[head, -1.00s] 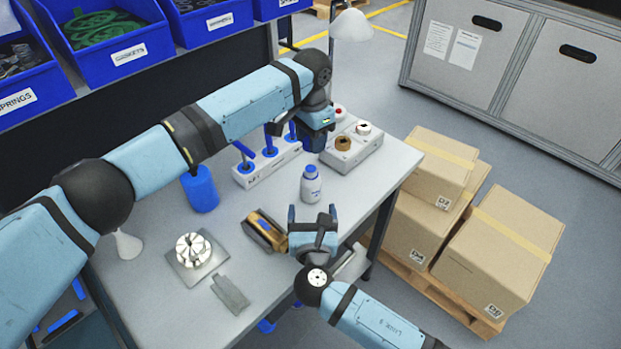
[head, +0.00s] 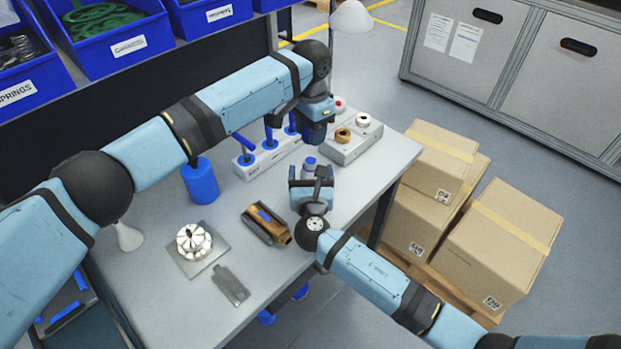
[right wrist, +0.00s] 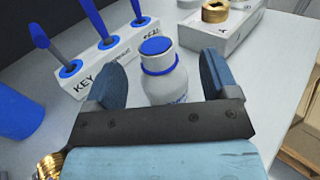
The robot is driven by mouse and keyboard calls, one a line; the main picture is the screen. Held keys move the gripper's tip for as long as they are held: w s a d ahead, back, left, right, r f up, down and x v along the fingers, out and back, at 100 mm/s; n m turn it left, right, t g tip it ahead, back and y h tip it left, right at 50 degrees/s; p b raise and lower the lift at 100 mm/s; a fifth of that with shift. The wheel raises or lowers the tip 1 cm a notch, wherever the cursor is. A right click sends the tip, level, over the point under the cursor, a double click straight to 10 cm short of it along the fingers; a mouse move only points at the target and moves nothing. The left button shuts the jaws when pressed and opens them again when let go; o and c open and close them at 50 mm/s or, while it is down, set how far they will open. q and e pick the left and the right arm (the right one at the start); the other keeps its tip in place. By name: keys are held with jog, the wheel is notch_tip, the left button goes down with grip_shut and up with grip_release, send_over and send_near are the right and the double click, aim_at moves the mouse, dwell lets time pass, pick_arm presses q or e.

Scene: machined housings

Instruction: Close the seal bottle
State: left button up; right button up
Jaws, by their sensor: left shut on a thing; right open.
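The seal bottle (head: 309,163) is small and white with a blue top and stands upright on the table. It shows larger in the right wrist view (right wrist: 166,82), with a blue ring at its neck. I cannot tell whether the blue top is a cap. My right gripper (head: 310,177) is open at the bottle; in the right wrist view its fingers (right wrist: 165,72) stand on either side of it with gaps. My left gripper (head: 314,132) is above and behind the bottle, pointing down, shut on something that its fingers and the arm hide.
A white rack (head: 247,173) of blue-handled tools and a grey block (head: 345,150) with small rings stand behind. A blue cylinder (head: 200,182), brown-and-black device (head: 265,225), white slotted part (head: 193,241) and grey plate (head: 231,285) lie left. Cartons (head: 430,200) are right of the table.

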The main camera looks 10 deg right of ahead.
jog(key=shift+w+d, duration=0.25)
jog(key=shift+w, duration=1)
jog(key=shift+c, duration=0.2)
jog(key=c, duration=1.3)
